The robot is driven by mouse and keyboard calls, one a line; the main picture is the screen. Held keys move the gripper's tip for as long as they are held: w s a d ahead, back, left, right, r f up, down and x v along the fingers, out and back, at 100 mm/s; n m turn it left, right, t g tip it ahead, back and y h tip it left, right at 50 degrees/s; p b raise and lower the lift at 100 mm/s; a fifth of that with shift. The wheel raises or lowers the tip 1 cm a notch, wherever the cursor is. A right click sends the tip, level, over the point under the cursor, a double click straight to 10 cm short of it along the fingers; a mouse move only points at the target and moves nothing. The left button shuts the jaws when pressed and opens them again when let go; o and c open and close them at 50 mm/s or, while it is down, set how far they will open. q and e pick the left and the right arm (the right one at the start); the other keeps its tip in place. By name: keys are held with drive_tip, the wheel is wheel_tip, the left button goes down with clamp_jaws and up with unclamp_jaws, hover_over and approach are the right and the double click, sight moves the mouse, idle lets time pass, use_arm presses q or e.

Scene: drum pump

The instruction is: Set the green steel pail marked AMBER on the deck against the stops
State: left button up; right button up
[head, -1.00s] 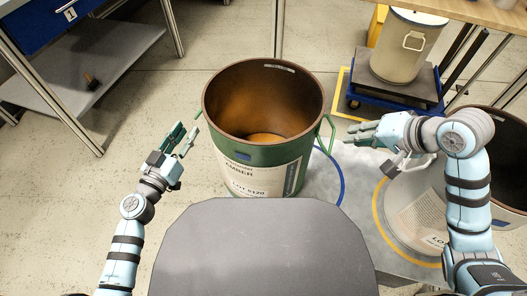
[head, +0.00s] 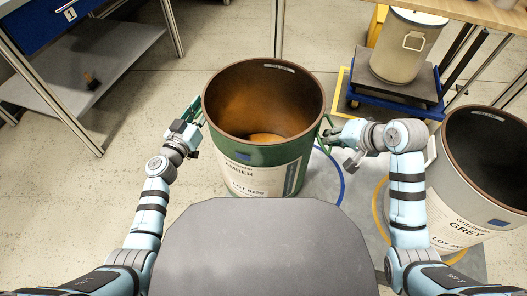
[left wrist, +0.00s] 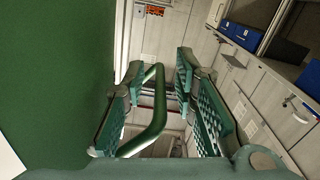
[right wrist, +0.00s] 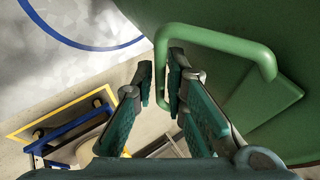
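The green steel pail marked AMBER (head: 262,178) stands upright and open-topped in front of me, its brown inside empty-looking. My left gripper (head: 192,112) is at its left side. In the left wrist view, the open fingers (left wrist: 160,110) stand on either side of the green handle (left wrist: 153,125), with a gap visible. My right gripper (head: 330,132) is at the right handle. In the right wrist view, the open fingers (right wrist: 160,85) have one leg of the handle (right wrist: 215,42) between them. Contact there is unclear. The pail's base is partly hidden by my body.
A grey pail marked GREY (head: 462,212) stands at right by a yellow ring. A blue ring (head: 338,178) shows beside the green pail. A cream pail (head: 400,50) sits on a low blue cart (head: 392,108) at back right. A workbench (head: 88,60) is at left.

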use_arm(q)
clamp_jaws()
use_arm(e)
clamp_jaws()
